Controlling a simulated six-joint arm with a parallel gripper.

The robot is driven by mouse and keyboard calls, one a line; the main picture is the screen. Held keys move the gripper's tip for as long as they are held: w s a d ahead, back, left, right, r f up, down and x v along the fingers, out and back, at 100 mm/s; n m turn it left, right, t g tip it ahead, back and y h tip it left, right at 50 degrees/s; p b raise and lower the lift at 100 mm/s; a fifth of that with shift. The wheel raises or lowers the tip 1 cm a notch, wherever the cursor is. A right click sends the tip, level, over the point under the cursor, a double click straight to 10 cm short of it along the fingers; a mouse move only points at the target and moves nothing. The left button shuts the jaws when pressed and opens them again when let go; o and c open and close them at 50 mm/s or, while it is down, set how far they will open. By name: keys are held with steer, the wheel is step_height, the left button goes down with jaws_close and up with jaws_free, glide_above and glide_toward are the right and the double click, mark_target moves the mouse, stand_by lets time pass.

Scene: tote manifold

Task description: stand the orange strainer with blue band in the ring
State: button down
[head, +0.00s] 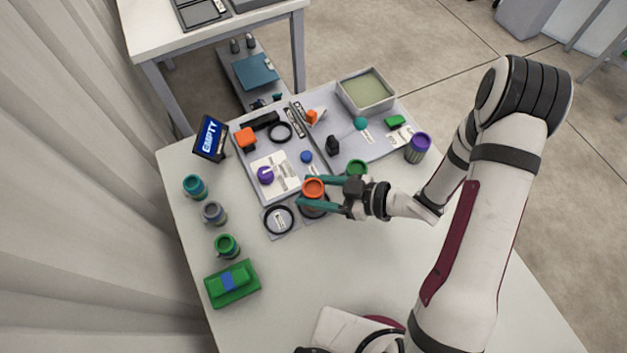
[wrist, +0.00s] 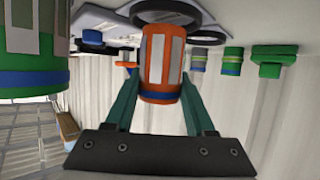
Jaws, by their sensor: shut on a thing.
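The orange strainer with blue band (head: 313,188) is held upright between the teal fingers of my gripper (head: 308,191). In the wrist view, which looks upside down, the strainer (wrist: 162,65) sits between the fingertips (wrist: 160,90), its blue band towards the bottom of the picture. A black ring (head: 314,212) lies beneath the strainer, partly hidden by it and the lower finger. This ring (wrist: 167,7) is close to the strainer's far end in the wrist view; I cannot tell whether that end is inside it. A second black ring (head: 265,221) is just left and empty.
A tray (head: 249,180) with a purple part stands behind the rings. A green cup (head: 356,167) is close behind my gripper. Several cups (head: 213,212) and a green block (head: 232,294) line the left edge. The table's front middle is clear.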

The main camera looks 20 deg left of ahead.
steer(key=shift+f, duration=0.45)
steer(key=shift+c, duration=0.8)
jaws_free()
